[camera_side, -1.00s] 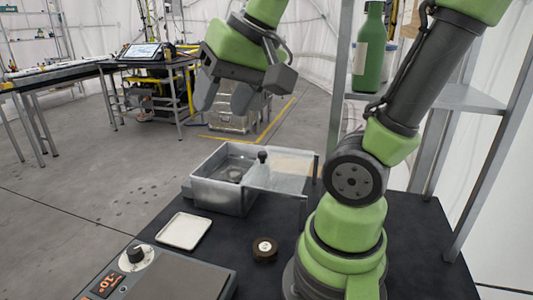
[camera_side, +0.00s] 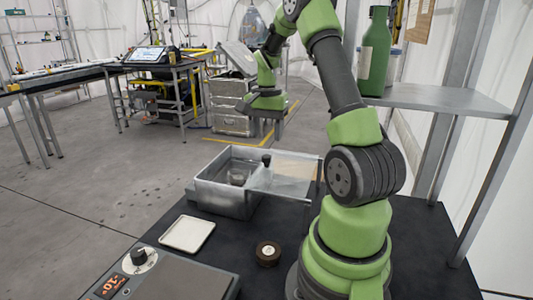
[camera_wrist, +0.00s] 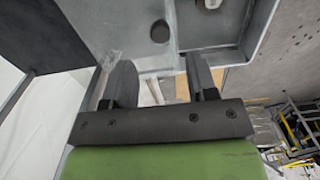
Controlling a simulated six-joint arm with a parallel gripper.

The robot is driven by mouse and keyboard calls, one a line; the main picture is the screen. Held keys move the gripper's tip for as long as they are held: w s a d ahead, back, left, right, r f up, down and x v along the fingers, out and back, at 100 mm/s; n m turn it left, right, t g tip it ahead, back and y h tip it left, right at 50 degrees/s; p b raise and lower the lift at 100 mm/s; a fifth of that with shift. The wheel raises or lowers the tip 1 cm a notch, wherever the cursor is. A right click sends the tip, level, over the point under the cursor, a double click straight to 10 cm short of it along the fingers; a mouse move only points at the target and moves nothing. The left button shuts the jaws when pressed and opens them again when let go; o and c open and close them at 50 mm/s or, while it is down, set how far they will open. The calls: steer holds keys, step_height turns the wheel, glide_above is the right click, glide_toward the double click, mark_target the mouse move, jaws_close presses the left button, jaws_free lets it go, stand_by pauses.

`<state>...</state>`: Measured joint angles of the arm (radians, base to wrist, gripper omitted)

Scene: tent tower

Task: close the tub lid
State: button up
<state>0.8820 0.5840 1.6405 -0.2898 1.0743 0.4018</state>
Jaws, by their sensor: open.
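The grey metal tub (camera_side: 222,197) stands on the dark table in the side view. Its clear lid (camera_side: 292,170) covers the right part and sticks out past the tub's right side, leaving the left part open. A black knob (camera_side: 266,160) stands on the lid. My gripper (camera_side: 278,132) is beyond the tub, above its far side and apart from it. In the wrist view my gripper (camera_wrist: 160,82) is open and empty, with a finger on each side. The dark round knob (camera_wrist: 160,32) shows ahead, between the finger lines; the tub's wall (camera_wrist: 262,25) is at upper right.
A small round object (camera_side: 237,177) sits inside the tub. A white tray (camera_side: 187,233), a dark round roll (camera_side: 268,252) and a device with a dial (camera_side: 165,275) are in front. A shelf (camera_side: 440,98) with a green bottle (camera_side: 374,55) stands at right.

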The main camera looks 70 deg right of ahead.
mark_target(266, 156)
step_height(266, 156, down, 6)
steer(key=shift+f, duration=0.15)
